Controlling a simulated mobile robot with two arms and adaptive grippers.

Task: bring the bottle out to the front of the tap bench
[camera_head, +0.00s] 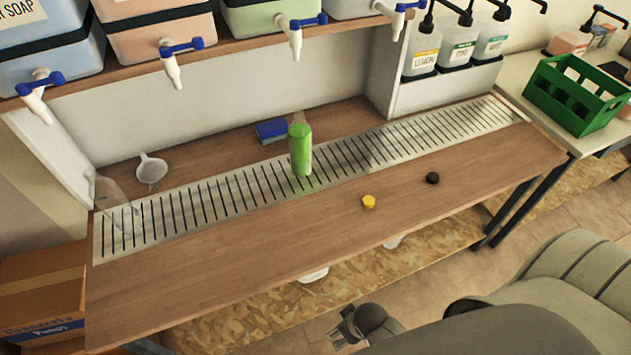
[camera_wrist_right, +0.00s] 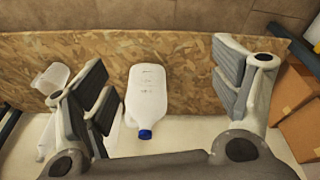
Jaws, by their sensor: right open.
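A green bottle (camera_head: 301,150) stands upright on the slotted drip grate of the tap bench (camera_head: 200,270). A clear, see-through vessel (camera_head: 110,195) is at the grate's left end. In the right wrist view, a translucent white bottle (camera_wrist_right: 146,95) with a blue cap is against a chipboard surface, its cap toward the picture's bottom. My right gripper (camera_wrist_right: 162,75) is open and empty, its fingers on either side of that bottle in the picture, without visible contact. In the head view the right gripper (camera_head: 352,327) is low, in front of the bench. My left gripper is out of view.
A yellow cap (camera_head: 369,201) and a black cap (camera_head: 432,178) lie on the bench front. A blue sponge (camera_head: 271,131) and a white funnel (camera_head: 151,170) are behind the grate. White items (camera_head: 313,275) peek out below the front edge. Cardboard boxes (camera_wrist_right: 297,105) are at the wrist view's right.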

